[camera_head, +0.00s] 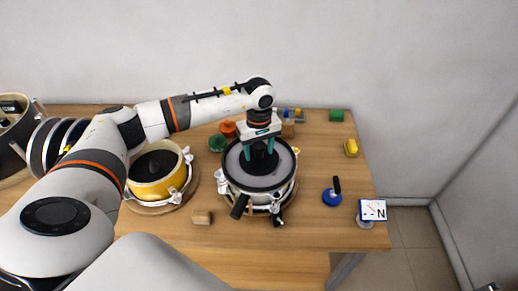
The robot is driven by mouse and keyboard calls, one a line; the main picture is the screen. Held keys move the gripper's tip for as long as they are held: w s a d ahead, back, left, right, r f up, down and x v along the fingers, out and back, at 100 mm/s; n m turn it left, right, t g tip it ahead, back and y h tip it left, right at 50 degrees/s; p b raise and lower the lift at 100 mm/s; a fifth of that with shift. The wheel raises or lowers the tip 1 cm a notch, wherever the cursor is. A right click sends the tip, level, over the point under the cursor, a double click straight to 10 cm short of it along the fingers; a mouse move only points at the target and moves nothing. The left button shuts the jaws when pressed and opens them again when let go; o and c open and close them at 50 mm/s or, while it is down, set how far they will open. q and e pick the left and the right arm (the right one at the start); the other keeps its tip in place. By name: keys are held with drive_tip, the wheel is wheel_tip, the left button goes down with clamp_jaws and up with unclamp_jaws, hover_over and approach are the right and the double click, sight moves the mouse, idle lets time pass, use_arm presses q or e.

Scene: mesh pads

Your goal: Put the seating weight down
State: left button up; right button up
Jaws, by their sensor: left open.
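My left gripper (258,152) reaches down over the metal pot (240,187) in the middle of the table. Its teal fingers are open, one on each side of a black piece (260,164) that looks like the seating weight. This piece stands upright on the dark grey round surface in the pot's top. I cannot tell whether the fingers touch it, and the gripper partly hides it. My right gripper is not in view.
A yellow pot (151,190) with a black top stands left of the metal pot. A blue round tool (332,197) with a black handle and a dial marked N (373,210) are on the right. A wooden block (202,218) lies in front. Green and orange pieces stand behind.

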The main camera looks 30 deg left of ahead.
sight(259, 146)
use_arm(q)
wheel_tip(259, 146, up, 11)
drive_tip(key=b, duration=0.3)
drive_tip(key=shift+f+b, duration=0.15)
drive_tip(key=shift+b, duration=0.15)
drive_tip(key=shift+r, duration=0.6)
